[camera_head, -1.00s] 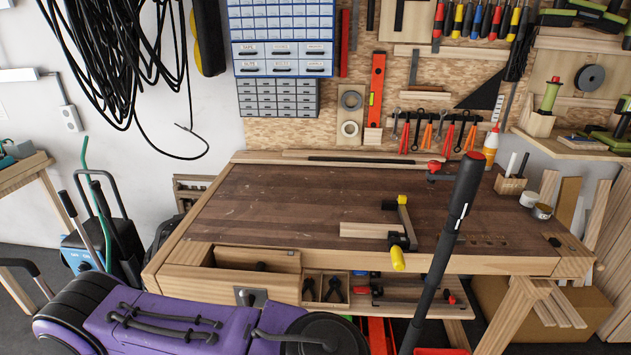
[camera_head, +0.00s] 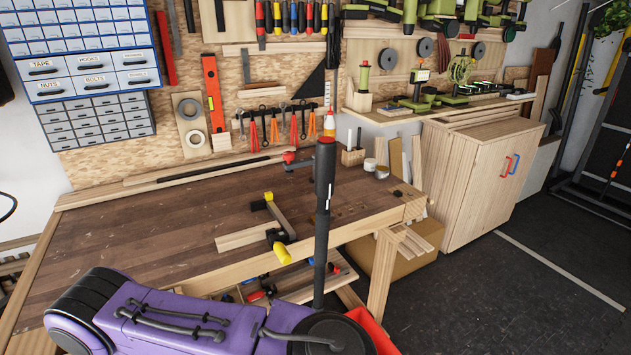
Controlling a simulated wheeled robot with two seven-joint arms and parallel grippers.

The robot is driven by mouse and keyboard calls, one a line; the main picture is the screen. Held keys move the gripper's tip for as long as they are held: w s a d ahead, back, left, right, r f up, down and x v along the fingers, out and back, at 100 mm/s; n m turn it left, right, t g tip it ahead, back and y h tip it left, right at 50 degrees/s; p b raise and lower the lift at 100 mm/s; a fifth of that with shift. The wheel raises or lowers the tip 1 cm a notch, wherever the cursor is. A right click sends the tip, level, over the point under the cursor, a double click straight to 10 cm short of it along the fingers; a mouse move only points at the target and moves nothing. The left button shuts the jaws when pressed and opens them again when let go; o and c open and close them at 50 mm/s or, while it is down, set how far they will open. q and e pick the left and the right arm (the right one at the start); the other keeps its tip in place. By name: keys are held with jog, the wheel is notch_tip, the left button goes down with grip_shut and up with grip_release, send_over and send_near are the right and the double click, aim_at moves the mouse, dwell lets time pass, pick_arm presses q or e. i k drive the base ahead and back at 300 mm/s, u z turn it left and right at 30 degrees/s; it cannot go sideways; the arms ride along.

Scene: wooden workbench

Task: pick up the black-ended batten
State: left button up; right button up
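A long pale wooden strip (camera_head: 140,180) lies along the back edge of the bench, with a dark, thin rod-like length (camera_head: 215,171) lying on or against it. I cannot tell whether either is the black-ended batten. Several pale wood pieces (camera_head: 395,158) stand beyond the bench's right end, and no black end shows clearly on them. A shorter wooden piece (camera_head: 243,238) lies on the bench beside a black clamp with yellow grips (camera_head: 281,236). Neither of my grippers is in view.
The wooden workbench (camera_head: 150,225) has a largely clear top on the left.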

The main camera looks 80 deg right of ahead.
aim_at(225, 243)
jog(key=z, duration=2.5)
